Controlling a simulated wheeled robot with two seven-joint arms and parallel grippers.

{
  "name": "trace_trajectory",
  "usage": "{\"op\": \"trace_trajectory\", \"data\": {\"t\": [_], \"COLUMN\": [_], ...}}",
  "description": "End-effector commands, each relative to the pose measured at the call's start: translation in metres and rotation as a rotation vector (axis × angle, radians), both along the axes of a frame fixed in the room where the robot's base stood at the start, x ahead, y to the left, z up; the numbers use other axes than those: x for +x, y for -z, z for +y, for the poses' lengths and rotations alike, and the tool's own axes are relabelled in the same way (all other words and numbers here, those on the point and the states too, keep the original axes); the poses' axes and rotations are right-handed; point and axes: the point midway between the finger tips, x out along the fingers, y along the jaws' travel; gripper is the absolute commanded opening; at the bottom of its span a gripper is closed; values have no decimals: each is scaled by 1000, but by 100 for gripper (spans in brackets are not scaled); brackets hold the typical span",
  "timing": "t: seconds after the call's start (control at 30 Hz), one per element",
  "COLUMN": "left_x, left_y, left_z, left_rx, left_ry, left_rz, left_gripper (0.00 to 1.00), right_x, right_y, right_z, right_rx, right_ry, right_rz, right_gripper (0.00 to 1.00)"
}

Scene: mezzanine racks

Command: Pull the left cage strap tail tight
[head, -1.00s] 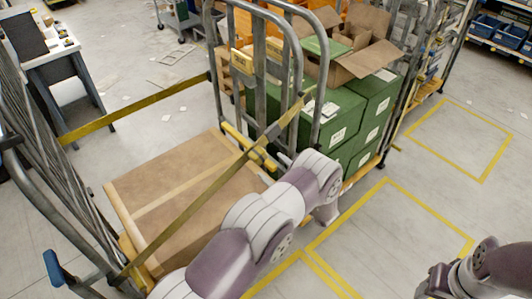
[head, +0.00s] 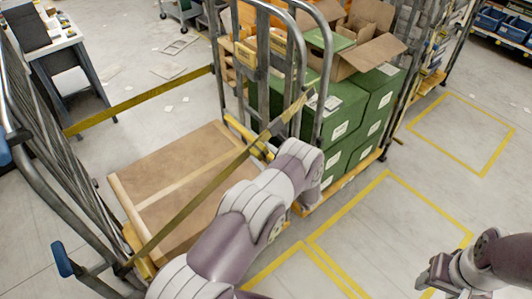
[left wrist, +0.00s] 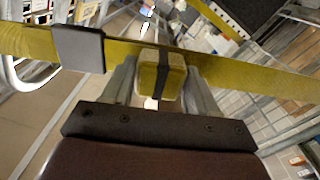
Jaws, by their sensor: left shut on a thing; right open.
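A yellow strap (head: 190,212) runs slantwise across the open front of the left cage trolley (head: 88,195), over a large cardboard box (head: 185,172). It also crosses the left wrist view (left wrist: 255,75), with a grey buckle (left wrist: 78,48) on it. My left gripper (left wrist: 158,78) is shut on a yellow strap tail piece (left wrist: 147,78) with a dark band, just in front of the strap. In the head view my left arm hides most of that gripper. My right gripper (head: 436,282) is open and empty, low at the right, away from the strap.
A second yellow strap (head: 140,102) spans the cage's far side. Green boxes (head: 342,120) and an open carton (head: 365,50) stand stacked right of the cage's upright frame. The floor at the right, with yellow marked rectangles (head: 460,135), is clear.

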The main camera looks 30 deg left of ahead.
Motion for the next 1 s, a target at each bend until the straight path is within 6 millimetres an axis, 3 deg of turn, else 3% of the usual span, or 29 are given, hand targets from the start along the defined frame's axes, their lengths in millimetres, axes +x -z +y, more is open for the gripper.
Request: {"op": "trace_trajectory", "data": {"t": [0.1,0.3,0.63,0.67,0.7,1.0], "left_x": [-25,-53,-57,-58,-58,-56], "left_y": [11,23,24,24,24,24], "left_z": [12,23,24,24,24,22], "left_rx": [2,1,1,0,0,0], "left_ry": [-9,-10,-11,-12,-12,-7], "left_rz": [7,6,7,7,7,4], "left_gripper": [3,3,3,64,77,79], "right_x": [0,0,0,0,0,0], "right_y": [2,5,5,5,5,5], "right_z": [0,0,0,0,0,0], "right_rx": [0,0,0,0,0,0], "right_ry": [0,0,0,0,0,0], "right_rz": [0,0,0,0,0,0], "right_gripper": [55,55,55,55,55,55]}}
